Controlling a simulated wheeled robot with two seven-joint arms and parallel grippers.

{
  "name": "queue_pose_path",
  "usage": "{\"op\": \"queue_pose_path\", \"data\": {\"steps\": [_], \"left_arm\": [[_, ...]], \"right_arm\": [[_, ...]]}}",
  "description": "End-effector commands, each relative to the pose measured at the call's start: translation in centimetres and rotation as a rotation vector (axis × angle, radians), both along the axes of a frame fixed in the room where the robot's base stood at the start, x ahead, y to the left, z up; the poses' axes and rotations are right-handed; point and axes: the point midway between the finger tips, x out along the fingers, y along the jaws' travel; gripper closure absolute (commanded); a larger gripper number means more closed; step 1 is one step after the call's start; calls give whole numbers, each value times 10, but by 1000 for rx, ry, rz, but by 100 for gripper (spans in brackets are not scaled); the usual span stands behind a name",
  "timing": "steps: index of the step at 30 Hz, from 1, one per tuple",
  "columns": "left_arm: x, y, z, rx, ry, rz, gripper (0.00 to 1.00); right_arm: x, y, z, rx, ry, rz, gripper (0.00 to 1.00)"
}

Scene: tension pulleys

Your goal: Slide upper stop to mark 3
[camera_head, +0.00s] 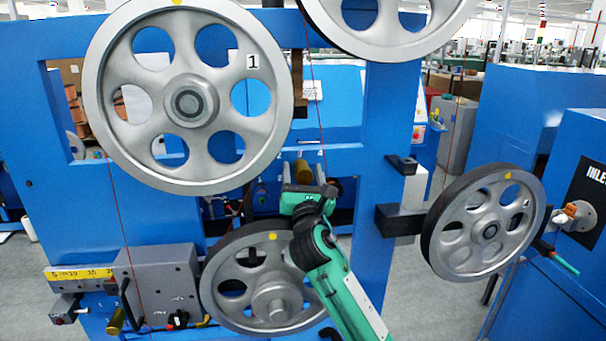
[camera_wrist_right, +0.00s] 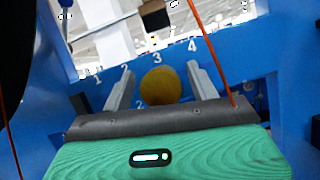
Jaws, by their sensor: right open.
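A round brass knob (camera_head: 302,172), which looks like the upper stop, sits on the blue machine frame above the lower pulley. In the right wrist view the brass knob (camera_wrist_right: 160,86) lies just below the white mark 3 (camera_wrist_right: 157,58), with marks 2 and 4 to either side. My right gripper (camera_head: 304,166) is open, its fingers on either side of the knob. In the wrist view a gap shows between the knob and each finger; contact in depth cannot be told. My left gripper is not in view.
A large grey pulley (camera_head: 187,104) marked 1 stands at upper left. A lower pulley (camera_head: 270,288) is close to my right arm. Another pulley (camera_head: 484,222) sticks out at right. A thin red cord (camera_wrist_right: 213,60) runs close beside the right finger.

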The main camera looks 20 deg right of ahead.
Motion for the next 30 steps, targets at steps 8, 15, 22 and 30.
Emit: {"op": "queue_pose_path", "data": {"steps": [8, 15, 22, 30], "left_arm": [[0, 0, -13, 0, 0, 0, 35], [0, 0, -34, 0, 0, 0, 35], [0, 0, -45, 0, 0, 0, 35], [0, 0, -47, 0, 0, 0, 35]], "right_arm": [[-24, 8, -15, -2, 0, 1, 40], [-74, 24, -37, 0, 1, 3, 40], [-109, 36, -50, -1, 1, 2, 40], [-122, 40, -52, 0, 0, 1, 40]]}}
